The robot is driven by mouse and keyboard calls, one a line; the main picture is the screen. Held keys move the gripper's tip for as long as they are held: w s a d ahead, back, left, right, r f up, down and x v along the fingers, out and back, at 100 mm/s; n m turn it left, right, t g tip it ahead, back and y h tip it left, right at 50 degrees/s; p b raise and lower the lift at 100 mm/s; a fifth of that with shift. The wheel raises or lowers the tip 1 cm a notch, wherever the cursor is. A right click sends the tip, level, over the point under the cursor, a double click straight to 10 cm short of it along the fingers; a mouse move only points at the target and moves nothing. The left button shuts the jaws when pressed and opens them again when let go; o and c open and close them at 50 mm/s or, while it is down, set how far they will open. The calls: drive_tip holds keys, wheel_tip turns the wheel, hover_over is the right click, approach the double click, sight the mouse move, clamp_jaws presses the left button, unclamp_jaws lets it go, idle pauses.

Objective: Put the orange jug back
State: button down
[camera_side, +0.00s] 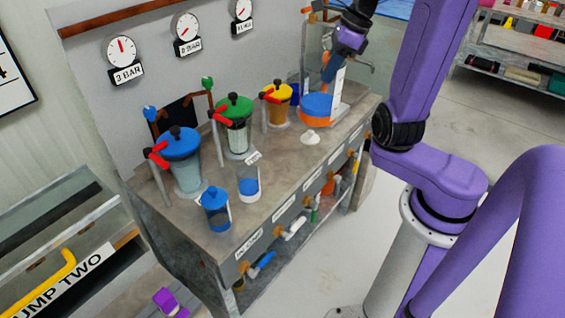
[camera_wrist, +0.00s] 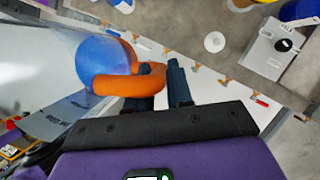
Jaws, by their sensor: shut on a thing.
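The orange jug (camera_side: 317,117) is at the far right end of the bench in the side view. A round blue area shows within its orange rim. Its orange handle (camera_wrist: 118,85) crosses the wrist view beside the blue area. My gripper (camera_side: 330,70) is above the jug in the side view and shut on its handle. The dark fingers of my gripper (camera_wrist: 163,92) also show in the wrist view at the handle. The jug's underside is hidden, so I cannot tell whether it touches the bench.
The grey bench (camera_side: 275,170) carries blue-lidded (camera_side: 181,150), green-lidded (camera_side: 235,120) and yellow-lidded (camera_side: 278,102) vessels with red-handled valves. A small white piece (camera_side: 310,137) lies near the jug.

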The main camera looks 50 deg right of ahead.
wheel_tip(320, 180, down, 11)
drive_tip(key=shift+w+d+f, duration=0.7)
drive_tip(key=shift+w+f, duration=1.5)
drive_tip(key=shift+w, duration=0.05)
drive_tip(key=shift+w+d+f, duration=0.75)
drive_tip(key=shift+w+f, duration=1.45)
drive_tip(key=shift+f, duration=0.05)
drive_tip(key=shift+w+d+f, duration=0.7)
drive_tip(key=shift+w+f, duration=1.5)
drive_tip(key=shift+w, duration=0.05)
drive_tip(key=shift+f, duration=0.15)
drive_tip(key=c, duration=1)
unclamp_jaws()
